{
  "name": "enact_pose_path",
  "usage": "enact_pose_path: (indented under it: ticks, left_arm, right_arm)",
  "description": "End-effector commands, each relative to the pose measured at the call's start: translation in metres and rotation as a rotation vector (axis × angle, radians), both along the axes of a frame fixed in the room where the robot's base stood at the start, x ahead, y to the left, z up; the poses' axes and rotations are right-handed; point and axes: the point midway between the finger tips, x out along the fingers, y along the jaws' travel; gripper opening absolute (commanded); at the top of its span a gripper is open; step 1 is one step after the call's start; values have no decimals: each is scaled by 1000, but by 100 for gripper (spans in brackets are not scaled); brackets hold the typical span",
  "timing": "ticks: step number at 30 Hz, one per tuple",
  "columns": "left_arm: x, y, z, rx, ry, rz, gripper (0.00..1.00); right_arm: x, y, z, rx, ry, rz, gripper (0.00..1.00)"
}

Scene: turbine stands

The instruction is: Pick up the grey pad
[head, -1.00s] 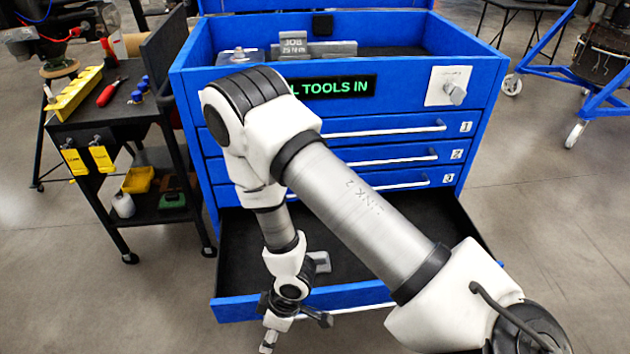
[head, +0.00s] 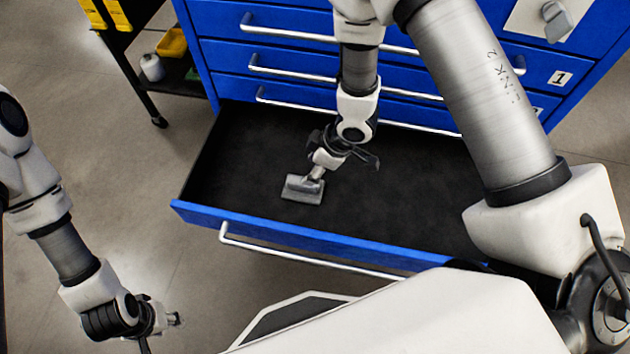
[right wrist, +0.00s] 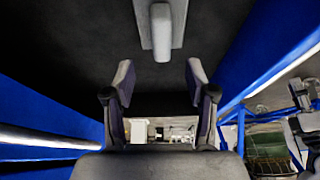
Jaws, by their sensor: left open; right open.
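The grey pad (head: 300,196) lies on the dark floor of the open bottom drawer (head: 410,210), toward its front left. It is a flat plate with a raised grip; the right wrist view shows it (right wrist: 161,35) at the top middle, ahead of the fingertips. My right gripper (head: 318,172) reaches down into the drawer over the pad's back edge and hides part of it. In the right wrist view its two fingers (right wrist: 160,82) are spread with nothing between them. My left gripper (head: 174,320) hangs open over the floor at lower left, clear of the drawer.
The blue tool cabinet (head: 290,22) rises behind the drawer, with shut drawers and silver handles. The drawer's blue front wall (head: 345,243) stands just before the pad. A dark cart (head: 180,85) stands at upper left. The drawer floor right of the pad is bare.

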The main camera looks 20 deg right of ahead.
Motion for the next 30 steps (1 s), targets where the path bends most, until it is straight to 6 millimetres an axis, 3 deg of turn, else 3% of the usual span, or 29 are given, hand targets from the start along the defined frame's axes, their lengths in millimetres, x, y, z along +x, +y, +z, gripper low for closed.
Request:
enact_pose_path:
  ticks: [14, 21, 23, 26, 30]
  left_arm:
    - [0, 0, -21, 0, 0, 0, 41]
    - [0, 0, -20, 0, 0, -1, 41]
    - [0, 0, -20, 0, 0, -1, 41]
    - [0, 0, -20, 0, 0, -1, 41]
    - [0, 0, -20, 0, -1, -1, 41]
  right_arm:
    - [11, 22, -68, 0, 1, 0, 56]
    - [13, 24, -72, 0, 0, -1, 56]
    - [13, 24, -72, 0, 0, -1, 39]
    - [13, 24, -72, 0, 0, -1, 3]
    - [13, 24, -72, 0, 0, -1, 0]
